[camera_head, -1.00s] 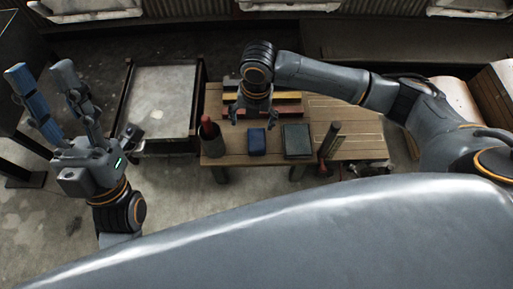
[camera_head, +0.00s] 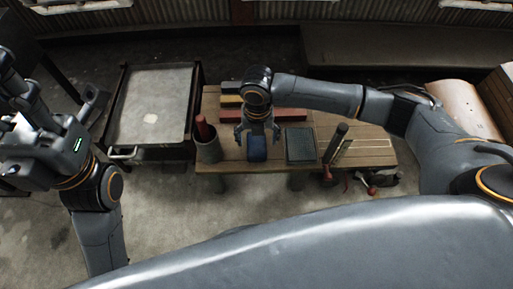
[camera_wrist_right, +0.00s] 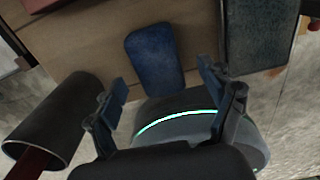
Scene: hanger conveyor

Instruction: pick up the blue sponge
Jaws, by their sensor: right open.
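The blue sponge (camera_head: 257,152) lies near the front edge of the wooden table, between a grey cup and a dark book-like block. My right gripper (camera_head: 257,132) is above it, pointing down, open, with its fingers apart on either side of the sponge. In the right wrist view the sponge (camera_wrist_right: 155,58) lies just beyond the open fingertips (camera_wrist_right: 163,78); nothing is between them. My left gripper (camera_head: 40,105) is at the left edge, away from the table; it is dark and partly cut off, so its opening is unclear.
The grey cup (camera_head: 208,150) with a red item stands left of the sponge. The dark block (camera_head: 300,145) lies close on its right. Red, yellow and dark bars lie behind on the table (camera_head: 370,150). A metal cart (camera_head: 150,105) stands to the left.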

